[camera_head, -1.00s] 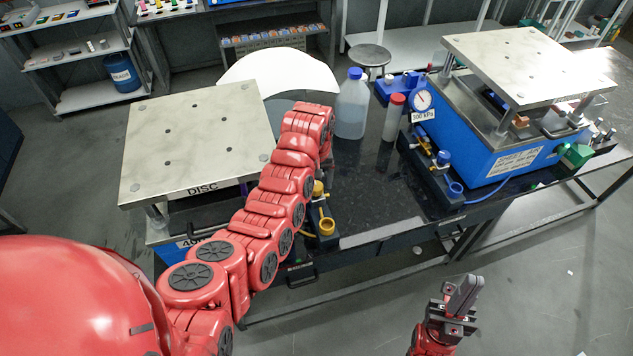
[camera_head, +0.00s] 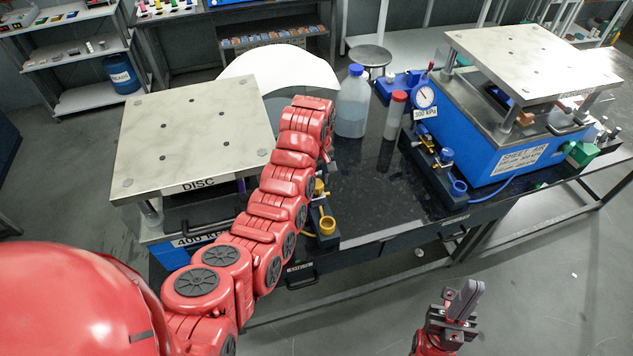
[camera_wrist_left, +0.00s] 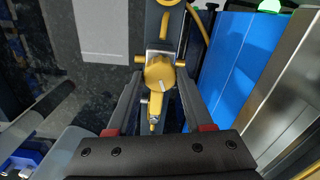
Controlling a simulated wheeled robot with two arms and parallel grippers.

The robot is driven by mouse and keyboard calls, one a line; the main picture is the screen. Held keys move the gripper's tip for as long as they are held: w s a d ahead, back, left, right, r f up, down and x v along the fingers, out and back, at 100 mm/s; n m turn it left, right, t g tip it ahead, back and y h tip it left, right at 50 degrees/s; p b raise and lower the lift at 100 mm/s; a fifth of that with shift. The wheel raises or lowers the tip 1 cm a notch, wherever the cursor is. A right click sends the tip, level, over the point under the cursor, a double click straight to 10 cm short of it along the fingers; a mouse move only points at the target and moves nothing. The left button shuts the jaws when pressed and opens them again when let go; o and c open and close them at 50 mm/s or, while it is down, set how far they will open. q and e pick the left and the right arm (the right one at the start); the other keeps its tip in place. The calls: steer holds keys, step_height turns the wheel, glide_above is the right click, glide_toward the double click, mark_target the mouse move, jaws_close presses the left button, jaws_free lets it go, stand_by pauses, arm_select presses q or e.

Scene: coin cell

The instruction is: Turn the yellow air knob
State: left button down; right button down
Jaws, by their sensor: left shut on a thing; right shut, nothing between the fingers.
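The yellow air knob (camera_wrist_left: 160,72) is in the left wrist view, round with a pale line on its face, mounted on a yellow fitting. My left gripper (camera_wrist_left: 160,78) is shut on it, with one finger on each side. In the head view my left arm hides the gripper and most of the fitting; a yellow part (camera_head: 319,187) and a yellow ring (camera_head: 326,226) show beside the arm. My right gripper (camera_head: 468,297) is shut and empty, low at the right, in front of the table and away from the knob.
The machine labelled DISC (camera_head: 190,140) stands left of my arm. A blue machine (camera_head: 510,155) with a gauge (camera_head: 424,96) and blue fittings stands at the right. A blue-capped bottle (camera_head: 352,105) and red-capped bottle (camera_head: 395,115) stand between. The dark tabletop (camera_head: 375,190) has clear room.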

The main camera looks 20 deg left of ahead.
mark_target(316, 183)
arm_select(q)
steer(key=shift+c, duration=1.5)
jaws_free()
step_height(316, 183, up, 6)
steer(key=p, duration=0.4)
steer(key=shift+r, duration=0.1)
step_height(316, 183, up, 11)
steer(key=b, duration=0.1)
steer(key=shift+b, duration=0.35)
